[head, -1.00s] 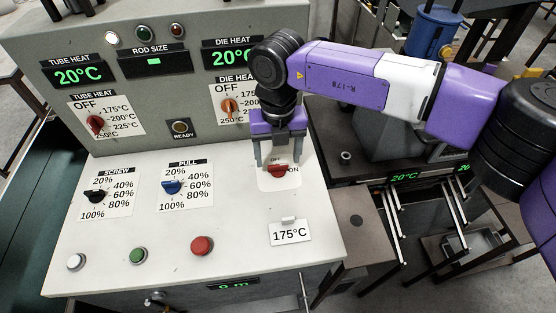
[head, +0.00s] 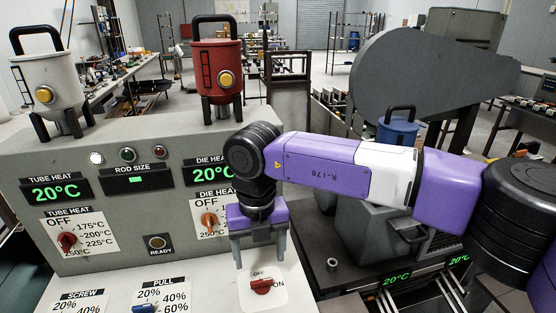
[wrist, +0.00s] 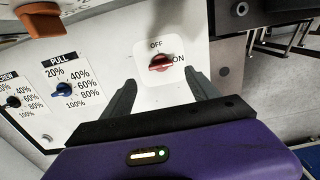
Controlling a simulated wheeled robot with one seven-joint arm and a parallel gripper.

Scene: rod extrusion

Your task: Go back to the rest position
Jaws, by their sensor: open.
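My gripper (head: 259,256) is open and empty above the sloped white panel, just over the red OFF/ON switch (head: 262,286). In the wrist view the fingers (wrist: 160,92) are spread, with the red switch (wrist: 160,62) beyond and between them, apart from both. The switch's handle points toward the ON side. My purple and white arm reaches in from the right.
The grey control cabinet (head: 105,230) stands behind the panel, with an orange die heat knob (head: 209,219) close to my gripper's left. A white canister (head: 47,90) and a red canister (head: 209,75) stand on top. A blue container (head: 398,132) and dark machinery are behind my arm.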

